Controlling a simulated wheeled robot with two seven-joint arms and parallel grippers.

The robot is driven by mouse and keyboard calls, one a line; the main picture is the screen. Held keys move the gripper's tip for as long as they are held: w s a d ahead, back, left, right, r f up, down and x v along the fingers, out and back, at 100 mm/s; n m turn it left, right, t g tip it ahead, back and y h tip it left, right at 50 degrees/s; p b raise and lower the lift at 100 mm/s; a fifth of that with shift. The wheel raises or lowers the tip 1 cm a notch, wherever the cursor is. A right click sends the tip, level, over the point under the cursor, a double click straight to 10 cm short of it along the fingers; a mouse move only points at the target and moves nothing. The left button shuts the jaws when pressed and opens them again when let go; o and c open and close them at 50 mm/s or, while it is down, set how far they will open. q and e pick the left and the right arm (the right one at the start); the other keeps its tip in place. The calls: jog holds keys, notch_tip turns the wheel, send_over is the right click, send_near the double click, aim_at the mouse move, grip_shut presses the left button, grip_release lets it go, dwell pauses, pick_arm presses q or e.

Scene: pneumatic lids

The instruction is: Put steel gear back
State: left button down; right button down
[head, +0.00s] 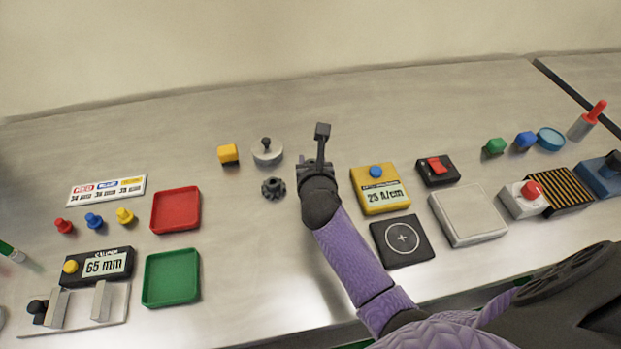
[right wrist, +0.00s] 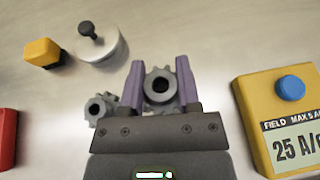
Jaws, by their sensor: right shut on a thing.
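My right gripper (head: 314,167) is over the middle of the metal table. In the right wrist view its two purple fingers (right wrist: 160,80) are shut on a grey toothed gear (right wrist: 150,84) with a dark centre hole. Most of this gear is hidden in the head view. A second, darker gear (head: 273,187) lies on the table just left of the gripper; it also shows in the right wrist view (right wrist: 93,112), partly hidden by the gripper. Whether the held gear touches the table cannot be told. My left gripper is not in view.
A round pale weight with a black knob (head: 267,155) and a yellow cube (head: 228,154) stand behind the dark gear. Red (head: 176,212) and green (head: 172,279) trays lie left. A yellow meter (head: 381,192), a black pad (head: 402,241) and a pale square plate (head: 468,216) lie right.

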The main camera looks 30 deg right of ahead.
notch_tip(320, 180, down, 4)
jog(key=shift+r+b, duration=0.1)
jog(key=shift+b, duration=0.9)
jog(key=shift+r, duration=0.1)
jog(key=shift+c, duration=1.6)
grip_release()
jog(key=shift+r, duration=0.1)
jog(key=p+v, duration=0.4)
jog(key=v, duration=0.7)
jog(key=shift+s+a+r, duration=0.1)
jog(key=shift+s+a, duration=0.1)
jog(key=shift+s, duration=0.3)
